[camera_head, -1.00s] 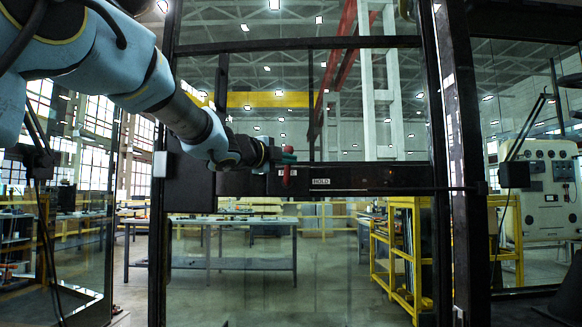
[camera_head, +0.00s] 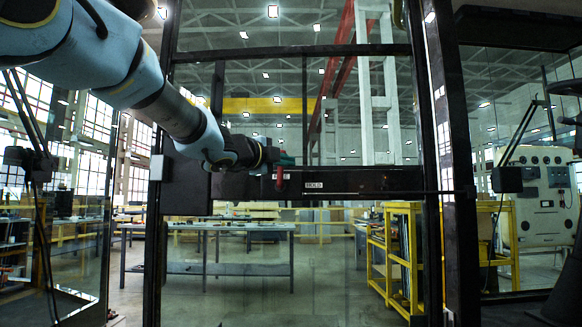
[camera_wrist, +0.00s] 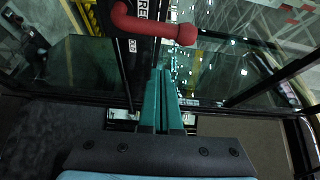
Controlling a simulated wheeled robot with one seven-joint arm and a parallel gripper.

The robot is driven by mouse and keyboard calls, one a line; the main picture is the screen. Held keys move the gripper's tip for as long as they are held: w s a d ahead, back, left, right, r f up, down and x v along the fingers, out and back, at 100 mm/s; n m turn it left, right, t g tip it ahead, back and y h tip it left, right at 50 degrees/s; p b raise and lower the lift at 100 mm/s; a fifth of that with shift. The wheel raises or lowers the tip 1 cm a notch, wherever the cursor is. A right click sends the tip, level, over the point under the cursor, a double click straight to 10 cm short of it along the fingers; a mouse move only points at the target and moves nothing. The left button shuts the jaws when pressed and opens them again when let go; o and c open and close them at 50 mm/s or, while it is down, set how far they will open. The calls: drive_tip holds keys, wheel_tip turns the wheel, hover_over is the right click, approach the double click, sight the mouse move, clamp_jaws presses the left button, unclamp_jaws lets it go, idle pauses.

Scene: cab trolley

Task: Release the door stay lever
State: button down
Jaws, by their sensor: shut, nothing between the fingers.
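The door stay lever is a red bent handle with a round knob; it shows in the wrist view (camera_wrist: 150,24) near the top and in the head view (camera_head: 279,179) on the dark door bar (camera_head: 360,181). My gripper (camera_wrist: 160,72) has teal fingers pressed together with nothing between them. In the wrist view its tips lie just below the lever and knob, apart from them in the picture. In the head view my gripper (camera_head: 285,159) is at the lever's upper end; I cannot tell whether they touch. A HOLD label (camera_head: 314,186) is right of the lever.
The glazed door has dark frame posts, the right one (camera_head: 455,180) close by. Behind the glass are a workbench (camera_head: 230,228) and a yellow shelf rack (camera_head: 405,255). A pale control cabinet (camera_head: 540,195) stands at the right.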

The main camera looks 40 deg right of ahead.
drive_tip(key=v, duration=0.6)
drive_tip(key=shift+s, duration=0.25)
drive_tip(key=shift+a+r, duration=0.1)
drive_tip(key=w+a+f+n+t+y+p, duration=0.3)
drive_tip(key=w+a+f+n+t+y, duration=0.2)
drive_tip(key=w+a+f+n, duration=0.5)
drive_tip(key=w+a+f+n+y+p, duration=0.1)
drive_tip(key=w+a+f+n+y, duration=0.25)
drive_tip(key=a, duration=0.35)
drive_tip(key=w+a+f+n+y+p, duration=0.1)
drive_tip(key=w+a+f+n+y, duration=0.2)
drive_tip(key=a+f, duration=0.25)
drive_tip(key=s+a+f+n+g+y+p, duration=0.1)
drive_tip(key=s+a+f+n+y+p, duration=0.1)
drive_tip(key=a+f+n, duration=0.45)
drive_tip(key=s+a+f+n+g+y+p, duration=0.1)
drive_tip(key=s+a+f+g+y, duration=0.2)
drive_tip(key=a, duration=0.6)
drive_tip(key=s+a+f+n+g+p, duration=0.2)
drive_tip(key=s+a+f+n+g, duration=0.2)
drive_tip(key=s, duration=0.9)
drive_tip(key=a+f+n+y, duration=0.1)
drive_tip(key=a+f+n, duration=0.2)
drive_tip(key=a+f, duration=0.1)
drive_tip(key=shift+a+p, duration=0.4)
drive_tip(key=shift+a, duration=0.2)
